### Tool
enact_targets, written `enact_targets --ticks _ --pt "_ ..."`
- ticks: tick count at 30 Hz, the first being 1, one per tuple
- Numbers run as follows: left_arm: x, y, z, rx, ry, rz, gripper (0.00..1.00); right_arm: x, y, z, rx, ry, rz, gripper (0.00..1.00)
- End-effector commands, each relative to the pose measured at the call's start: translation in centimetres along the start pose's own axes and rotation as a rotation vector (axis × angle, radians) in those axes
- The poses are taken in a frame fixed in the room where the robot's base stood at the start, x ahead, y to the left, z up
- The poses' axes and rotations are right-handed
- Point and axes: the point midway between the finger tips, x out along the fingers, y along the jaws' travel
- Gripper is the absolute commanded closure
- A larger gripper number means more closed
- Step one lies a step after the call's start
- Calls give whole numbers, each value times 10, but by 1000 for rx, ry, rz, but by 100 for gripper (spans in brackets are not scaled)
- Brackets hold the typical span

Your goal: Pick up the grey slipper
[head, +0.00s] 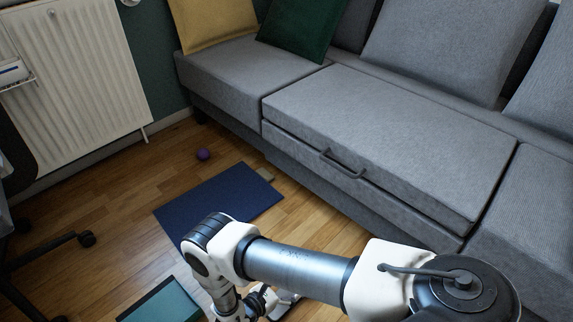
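I cannot make out a grey slipper for certain in the head view. A pale shape (286,304) shows at the bottom edge, mostly hidden behind my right arm, and I cannot tell what it is. My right arm comes in from the right and bends down at the bottom centre. Dark parts at its end, which seem to be my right gripper (258,302), are partly hidden and cut off by the frame. I cannot tell whether it is open or holding anything. My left gripper is not in view.
A grey sofa (390,130) with a handled front panel fills the right. A dark blue mat (215,205) lies on the wooden floor, with a purple ball (203,154) beyond it. A green flat item (165,303) is at bottom left. A wheeled chair base (50,246) stands left.

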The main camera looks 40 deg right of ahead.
Motion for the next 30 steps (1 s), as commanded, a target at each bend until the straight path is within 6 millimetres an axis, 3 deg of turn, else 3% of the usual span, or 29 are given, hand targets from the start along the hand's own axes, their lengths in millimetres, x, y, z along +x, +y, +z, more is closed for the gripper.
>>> enact_targets --ticks 1,3,11,18,25,26,29,30 --pt "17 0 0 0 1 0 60 6 -5 -20 -9 2 0 0" --pt "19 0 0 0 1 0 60 9 -9 -24 -16 2 -4 0" --pt "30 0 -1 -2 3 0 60 41 -10 -22 -17 2 -6 0" --pt "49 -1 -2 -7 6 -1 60 81 -8 -22 -17 2 -6 0" --pt "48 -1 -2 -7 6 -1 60 84 -8 -19 -18 3 -4 0" --pt "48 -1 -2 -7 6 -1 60 84 -8 -19 -17 3 -4 4" --pt "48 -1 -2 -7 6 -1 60 84 -8 -19 -17 3 -4 39" --pt "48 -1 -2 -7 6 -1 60 84 -8 -19 -17 3 -4 44"
